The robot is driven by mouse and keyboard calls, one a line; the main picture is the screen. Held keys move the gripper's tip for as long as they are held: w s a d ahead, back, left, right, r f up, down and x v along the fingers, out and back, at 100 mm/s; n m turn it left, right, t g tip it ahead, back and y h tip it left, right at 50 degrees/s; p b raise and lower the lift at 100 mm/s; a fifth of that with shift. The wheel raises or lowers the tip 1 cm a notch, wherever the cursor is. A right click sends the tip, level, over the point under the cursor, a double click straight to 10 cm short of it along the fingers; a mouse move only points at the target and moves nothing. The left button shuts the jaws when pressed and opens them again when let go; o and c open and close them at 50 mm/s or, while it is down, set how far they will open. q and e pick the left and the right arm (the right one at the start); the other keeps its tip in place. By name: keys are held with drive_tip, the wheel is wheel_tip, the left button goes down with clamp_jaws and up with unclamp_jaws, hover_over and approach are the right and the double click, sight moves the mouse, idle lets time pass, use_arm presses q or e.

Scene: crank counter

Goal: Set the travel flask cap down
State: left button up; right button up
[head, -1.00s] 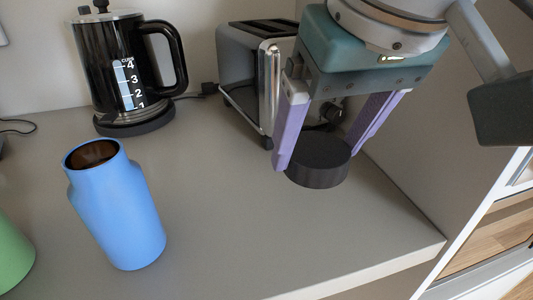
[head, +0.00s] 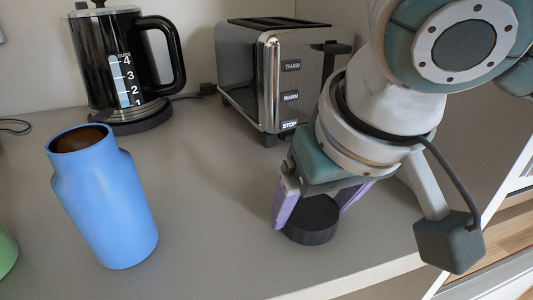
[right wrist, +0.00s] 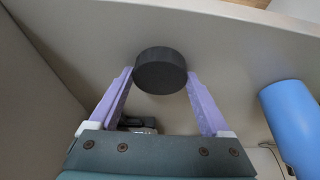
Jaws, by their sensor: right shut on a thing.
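The black, round travel flask cap (head: 311,222) is between the purple fingers of my right gripper (head: 312,214), low over the front right part of the counter. In the right wrist view the cap (right wrist: 160,72) sits at the fingertips, with a finger on each side. My right gripper is shut on it. I cannot tell whether the cap's underside touches the counter. The blue flask (head: 106,205) stands open at the left, its dark mouth uncovered, apart from the cap. My left gripper is not in view.
A toaster (head: 245,75) stands behind my right gripper, and a black kettle (head: 113,60) stands at the back left. A green object (head: 6,252) shows at the left edge. The counter (head: 205,215) is clear between flask and cap. Its front edge lies close to the cap.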

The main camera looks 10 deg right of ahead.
drive_tip(key=o, duration=1.1)
drive_tip(key=shift+o, duration=0.2)
drive_tip(key=shift+r, duration=0.4)
drive_tip(key=p+v, duration=0.4)
drive_tip(key=v, duration=0.7)
drive_tip(key=s+a+f+n+y, duration=0.2)
drive_tip(key=s+a+f+y, duration=0.1)
drive_tip(key=s+a+f, duration=0.1)
drive_tip(key=s+d+f+g+h, duration=0.1)
drive_tip(key=s+d+f+h, duration=0.2)
drive_tip(key=s+d+f, duration=0.5)
drive_tip(key=s+d, duration=0.1)
drive_tip(key=d, duration=0.1)
drive_tip(key=shift+d+f+m, duration=0.2)
drive_tip(key=shift+d+m, duration=0.1)
